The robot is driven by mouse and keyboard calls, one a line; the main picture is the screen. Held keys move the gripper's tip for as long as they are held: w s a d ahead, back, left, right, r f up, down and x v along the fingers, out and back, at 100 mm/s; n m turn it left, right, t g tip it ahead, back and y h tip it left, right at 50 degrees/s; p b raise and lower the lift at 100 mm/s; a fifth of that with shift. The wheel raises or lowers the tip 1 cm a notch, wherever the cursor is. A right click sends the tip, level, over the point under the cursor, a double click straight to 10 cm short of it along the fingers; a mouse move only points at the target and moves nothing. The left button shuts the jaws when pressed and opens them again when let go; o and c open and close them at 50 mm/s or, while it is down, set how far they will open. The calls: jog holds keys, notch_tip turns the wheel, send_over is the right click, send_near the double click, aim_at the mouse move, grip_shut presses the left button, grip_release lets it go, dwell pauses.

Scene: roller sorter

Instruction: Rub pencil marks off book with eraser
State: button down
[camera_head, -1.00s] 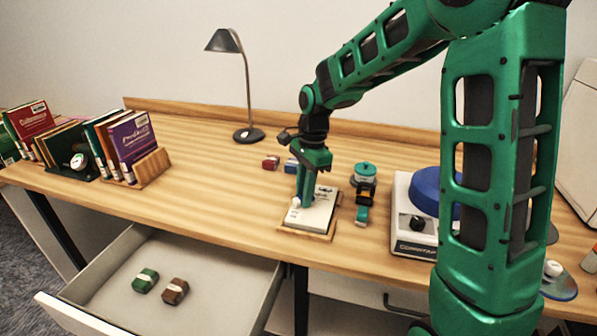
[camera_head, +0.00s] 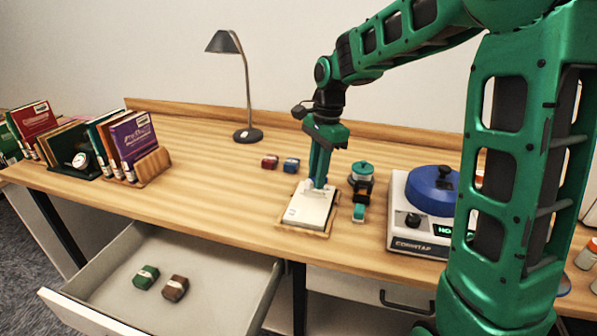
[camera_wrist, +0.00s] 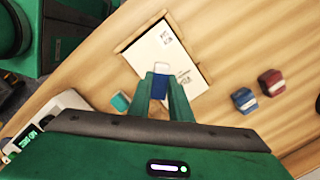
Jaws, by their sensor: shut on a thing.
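A white book (camera_head: 309,210) lies in a low wooden holder (camera_head: 291,230) near the desk's front edge. My gripper (camera_head: 317,182) points down over the book's far part. It is shut on an eraser with a blue sleeve and white end, clear in the wrist view (camera_wrist: 160,82). The eraser's white end is at the book's cover; whether it touches I cannot tell. In the wrist view the book (camera_wrist: 151,58) shows dark marks (camera_wrist: 166,37) near one end and another beside the eraser. My fingers hide part of the cover.
A teal-topped device (camera_head: 361,187) stands close right of the book, then a machine with a blue lid (camera_head: 432,190). Red and blue erasers (camera_head: 291,164) lie behind left. An open drawer (camera_head: 200,290) holds green and brown blocks. The desk's left middle is clear.

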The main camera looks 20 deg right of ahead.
jog(key=shift+a+r, duration=0.1)
jog(key=shift+r, duration=0.8)
